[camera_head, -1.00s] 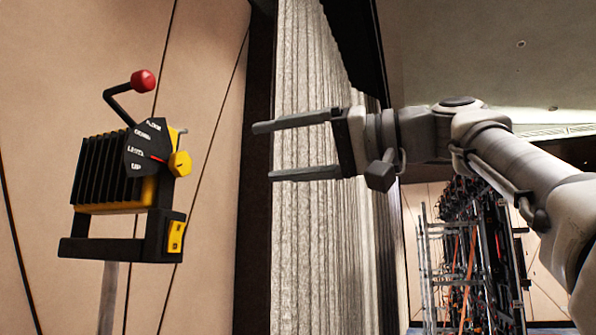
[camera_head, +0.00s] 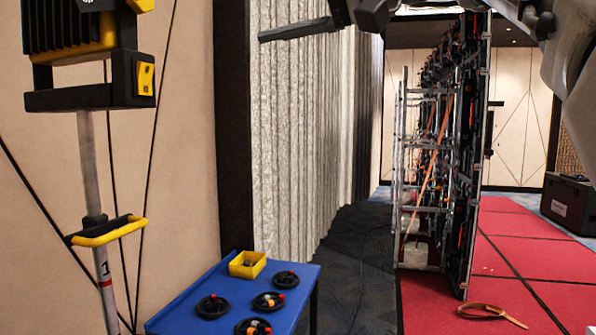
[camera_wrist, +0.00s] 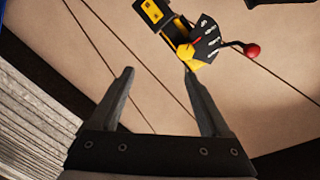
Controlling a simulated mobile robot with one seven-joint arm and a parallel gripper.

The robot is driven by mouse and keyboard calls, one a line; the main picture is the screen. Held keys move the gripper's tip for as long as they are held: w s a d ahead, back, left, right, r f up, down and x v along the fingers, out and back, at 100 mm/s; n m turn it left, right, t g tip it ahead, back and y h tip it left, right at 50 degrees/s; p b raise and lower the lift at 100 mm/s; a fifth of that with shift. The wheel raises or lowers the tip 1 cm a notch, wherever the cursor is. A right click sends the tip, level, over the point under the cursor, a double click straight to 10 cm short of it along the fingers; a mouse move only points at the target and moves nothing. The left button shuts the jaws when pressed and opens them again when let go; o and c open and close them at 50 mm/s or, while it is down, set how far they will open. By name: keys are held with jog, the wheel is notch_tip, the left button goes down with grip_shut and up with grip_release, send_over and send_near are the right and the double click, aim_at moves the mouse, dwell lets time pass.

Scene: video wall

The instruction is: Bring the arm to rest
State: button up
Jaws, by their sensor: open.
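My gripper (camera_wrist: 158,72) is open and empty, its two dark fingers spread apart in the wrist view. In the head view only its lower finger (camera_head: 298,28) and part of the arm show at the top edge; the upper finger is out of frame. A black and yellow device (camera_head: 72,50) on a grey pole stands left of my gripper in the head view, its top cut off. In the wrist view the device (camera_wrist: 208,46) shows beyond the right fingertip, with a red-knobbed lever (camera_wrist: 251,50). I cannot tell whether the finger touches it.
A blue table (camera_head: 185,318) at the lower front holds a yellow bin (camera_head: 247,264) and several black round items. A pleated grey curtain (camera_head: 300,140) hangs behind. A metal frame rack (camera_head: 450,160) stands on red flooring. A strap loop (camera_head: 492,314) lies there. A black case (camera_head: 572,205) is at right.

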jog(key=d+f+m+t+h+p, duration=0.1)
jog(key=d+f+m+h, duration=0.2)
jog(key=f, duration=0.7)
jog(key=d+f+m+t+h+p, duration=0.15)
jog(key=d+f+h, duration=0.3)
jog(key=f, duration=0.55)
jog(key=s+d+f+g+h+p, duration=0.1)
jog(key=s+d+f+h, duration=0.1)
jog(key=f, duration=0.6)
jog(key=s+d+f+g+h, duration=0.1)
jog(key=s+d+f+h, duration=0.2)
jog(key=s+f, duration=0.4)
jog(key=s+d+f+g+h+p, duration=0.1)
jog(key=s+d+f+h, duration=0.2)
jog(key=f, duration=0.7)
jog(key=shift+s+d+p, duration=0.3)
jog(key=shift+s+d, duration=0.8)
jog(key=shift+s, duration=0.1)
